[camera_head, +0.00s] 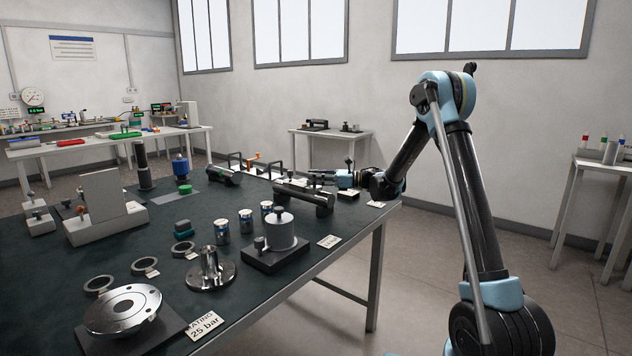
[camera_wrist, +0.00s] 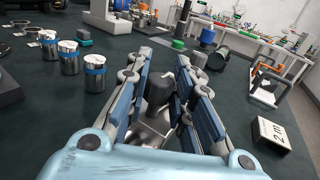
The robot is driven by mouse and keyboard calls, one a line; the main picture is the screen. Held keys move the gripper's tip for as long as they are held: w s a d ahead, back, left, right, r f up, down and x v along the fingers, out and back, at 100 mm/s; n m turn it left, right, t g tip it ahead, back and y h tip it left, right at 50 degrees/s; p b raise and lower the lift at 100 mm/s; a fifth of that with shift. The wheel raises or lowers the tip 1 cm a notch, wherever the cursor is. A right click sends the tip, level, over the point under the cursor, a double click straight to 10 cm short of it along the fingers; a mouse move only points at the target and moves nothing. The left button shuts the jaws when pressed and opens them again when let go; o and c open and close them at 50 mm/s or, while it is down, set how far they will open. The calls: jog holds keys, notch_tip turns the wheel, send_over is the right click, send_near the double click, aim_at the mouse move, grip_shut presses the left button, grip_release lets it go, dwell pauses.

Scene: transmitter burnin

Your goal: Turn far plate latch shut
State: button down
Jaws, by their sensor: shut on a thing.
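My gripper (camera_head: 316,177) is low over the far right part of the dark bench, reaching left from my arm. In the wrist view, my gripper (camera_wrist: 164,66) has its blue-padded fingers on both sides of a dark rounded part (camera_wrist: 158,90) above shiny metal (camera_wrist: 150,133). The fingers are closed on this dark part. I cannot tell whether it is the far plate latch, as the fingers hide much of it. A dark metal frame with an orange part (camera_wrist: 264,62) stands to the right in the wrist view, apart from my gripper.
A dark lying cylinder (camera_head: 303,199) is just in front of my gripper. Several cans stand nearer, one blue-banded can (camera_head: 246,221) among them. A lidded metal pot on a block (camera_head: 280,233) is near the edge.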

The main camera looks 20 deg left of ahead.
jog(key=shift+n+g, duration=0.6)
jog(key=shift+g, duration=0.3)
jog(key=shift+g+h, duration=0.3)
jog(key=c, duration=1.4)
grip_release()
jog(key=shift+a, duration=0.1)
jog(key=shift+o, duration=0.2)
jog(key=v, duration=1.2)
jog(key=shift+w, duration=0.1)
